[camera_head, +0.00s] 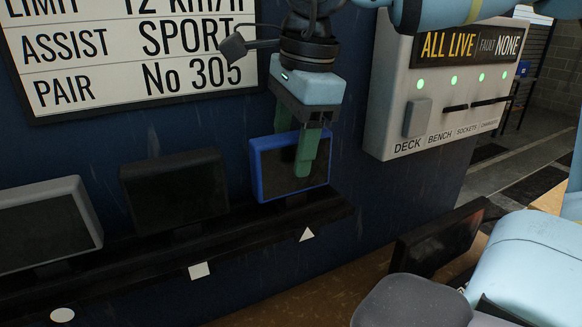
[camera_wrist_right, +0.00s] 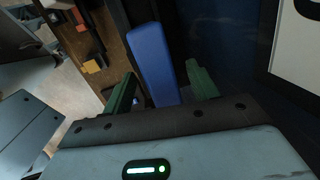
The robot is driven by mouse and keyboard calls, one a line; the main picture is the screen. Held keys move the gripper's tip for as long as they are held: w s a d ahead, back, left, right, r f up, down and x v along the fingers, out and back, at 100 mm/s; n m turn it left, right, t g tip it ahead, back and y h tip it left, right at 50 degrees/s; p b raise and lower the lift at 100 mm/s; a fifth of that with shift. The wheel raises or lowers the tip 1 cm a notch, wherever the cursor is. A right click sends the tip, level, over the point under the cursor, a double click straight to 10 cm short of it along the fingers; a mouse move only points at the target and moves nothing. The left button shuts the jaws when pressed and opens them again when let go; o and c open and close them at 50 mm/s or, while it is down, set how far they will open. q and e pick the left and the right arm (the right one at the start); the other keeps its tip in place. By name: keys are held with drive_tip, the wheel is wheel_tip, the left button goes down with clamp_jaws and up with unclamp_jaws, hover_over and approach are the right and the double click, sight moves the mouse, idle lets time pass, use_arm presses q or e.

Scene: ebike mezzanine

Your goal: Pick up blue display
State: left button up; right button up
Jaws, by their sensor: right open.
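The blue display (camera_head: 273,172), a dark screen in a blue frame, stands on the black shelf at the right end of a row of displays. My right gripper (camera_head: 302,150) is above and around its upper edge, pointing down. One green finger is in front of the screen; the other is mostly hidden behind the display. In the right wrist view, the display's blue top edge (camera_wrist_right: 153,58) lies between the two open fingers (camera_wrist_right: 164,88), with gaps showing on both sides. The display's lower part is hidden there. My left gripper is not in view.
A black display (camera_head: 174,188) and a grey display (camera_head: 42,222) stand to the left on the shelf (camera_head: 250,232). White circle, square and triangle marks are along its front edge. A wall sign (camera_head: 140,50) and status panel (camera_head: 425,90) are close behind and beside the gripper.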

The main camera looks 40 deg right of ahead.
drive_tip(key=shift+c, duration=0.5)
drive_tip(key=c, duration=1.1)
